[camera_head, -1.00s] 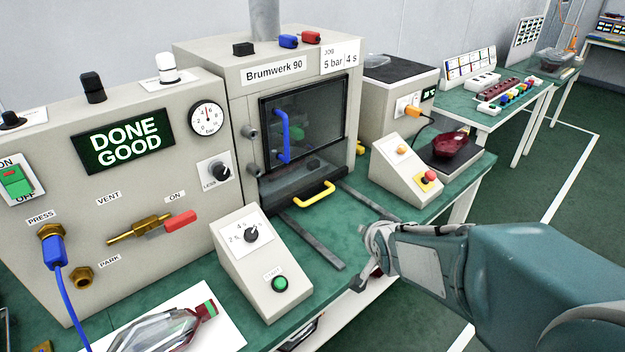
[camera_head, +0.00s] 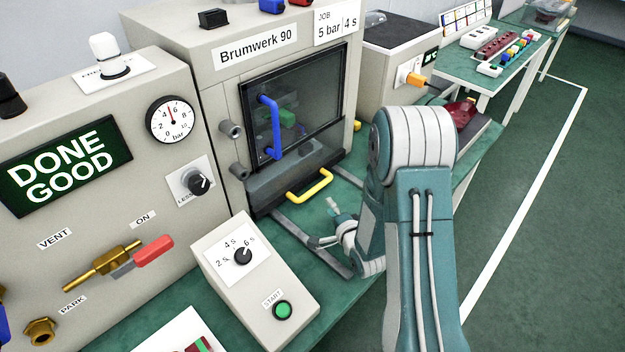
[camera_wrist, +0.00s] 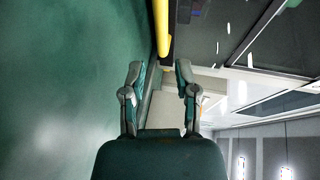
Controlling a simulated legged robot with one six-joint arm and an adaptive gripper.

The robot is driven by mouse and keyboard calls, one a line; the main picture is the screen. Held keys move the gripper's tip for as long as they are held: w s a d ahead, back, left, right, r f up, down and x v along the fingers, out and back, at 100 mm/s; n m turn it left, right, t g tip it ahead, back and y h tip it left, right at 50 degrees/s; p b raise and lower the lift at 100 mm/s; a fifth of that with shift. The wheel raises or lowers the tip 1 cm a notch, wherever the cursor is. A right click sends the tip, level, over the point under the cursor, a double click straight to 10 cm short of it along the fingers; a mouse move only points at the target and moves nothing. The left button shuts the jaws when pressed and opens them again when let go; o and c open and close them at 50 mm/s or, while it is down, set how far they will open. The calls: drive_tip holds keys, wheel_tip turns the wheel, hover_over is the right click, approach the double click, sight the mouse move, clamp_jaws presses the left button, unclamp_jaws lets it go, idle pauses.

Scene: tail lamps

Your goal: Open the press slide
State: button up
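The press, marked "Brumwerk 90", has a dark slide (camera_head: 266,196) low in its front with a yellow handle (camera_head: 312,188). The slide sits in under the clear door (camera_head: 297,105), which has its own blue handle (camera_head: 270,127). My gripper (camera_head: 325,222) is just in front of the yellow handle and a little below it in the head view, apart from it. In the wrist view my gripper (camera_wrist: 158,78) has its two fingers spread with nothing between them. The yellow handle (camera_wrist: 161,28) lies beyond the fingertips there.
Two dark rails (camera_head: 315,247) run forward from the press over the green bench. A sloped timer box with a green START button (camera_head: 282,310) stands left of my gripper. A tester panel (camera_head: 100,200) reads "DONE GOOD". A dark red lamp (camera_head: 462,113) lies behind my arm.

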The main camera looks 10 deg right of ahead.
sight(317, 187)
drive_tip(key=x, duration=1)
drive_tip(key=shift+w+f, duration=0.1)
drive_tip(key=shift+w, duration=0.15)
clamp_jaws()
